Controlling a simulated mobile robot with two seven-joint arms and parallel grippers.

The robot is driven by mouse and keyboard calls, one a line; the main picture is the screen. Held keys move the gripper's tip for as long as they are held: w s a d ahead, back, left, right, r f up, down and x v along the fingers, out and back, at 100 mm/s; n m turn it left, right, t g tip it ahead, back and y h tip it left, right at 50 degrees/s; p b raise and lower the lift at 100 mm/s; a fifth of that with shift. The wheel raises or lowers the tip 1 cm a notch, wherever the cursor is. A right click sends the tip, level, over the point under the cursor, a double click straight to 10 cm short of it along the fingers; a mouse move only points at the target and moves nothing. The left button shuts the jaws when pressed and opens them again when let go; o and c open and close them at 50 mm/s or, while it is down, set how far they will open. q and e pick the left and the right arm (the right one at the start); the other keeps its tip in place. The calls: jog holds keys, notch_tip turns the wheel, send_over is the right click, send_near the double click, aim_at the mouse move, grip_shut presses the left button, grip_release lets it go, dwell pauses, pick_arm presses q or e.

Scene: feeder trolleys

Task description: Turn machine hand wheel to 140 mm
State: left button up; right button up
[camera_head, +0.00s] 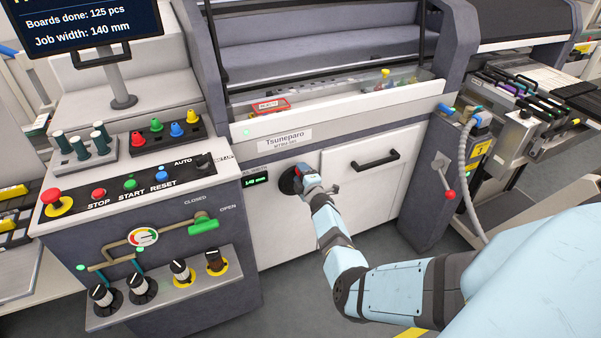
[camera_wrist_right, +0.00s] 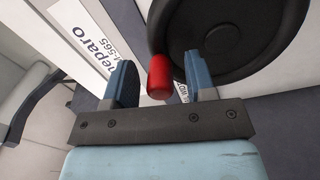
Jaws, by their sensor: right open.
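The black hand wheel (camera_head: 287,181) is on the white front panel of the machine, partly hidden by my right gripper (camera_head: 310,182). In the right wrist view the wheel (camera_wrist_right: 236,62) shows large, with its red handle (camera_wrist_right: 159,77) standing between the two blue fingers of my open right gripper (camera_wrist_right: 160,85). The fingers are apart from each other, with a gap visible on both sides of the handle. The small display (camera_head: 255,180) left of the wheel reads 140 mm in green. The screen (camera_head: 90,28) at the top left reads "Job width: 140 mm". My left gripper is not in view.
Left of the wheel is a control console with an emergency stop (camera_head: 55,201) and a green valve lever (camera_head: 203,223). Right of the wheel is a black door handle (camera_head: 377,160). A red-knobbed lever (camera_head: 449,194) is farther right.

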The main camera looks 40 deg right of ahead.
pick_arm(q)
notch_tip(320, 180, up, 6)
jog(key=p, duration=0.7)
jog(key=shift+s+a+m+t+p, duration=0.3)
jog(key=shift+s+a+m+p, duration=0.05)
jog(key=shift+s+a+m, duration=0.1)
pick_arm(e)
jog(key=v, duration=1.3)
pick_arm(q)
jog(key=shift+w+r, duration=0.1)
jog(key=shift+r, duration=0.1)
pick_arm(e)
jog(key=shift+s, duration=0.1)
jog(key=shift+f, duration=0.1)
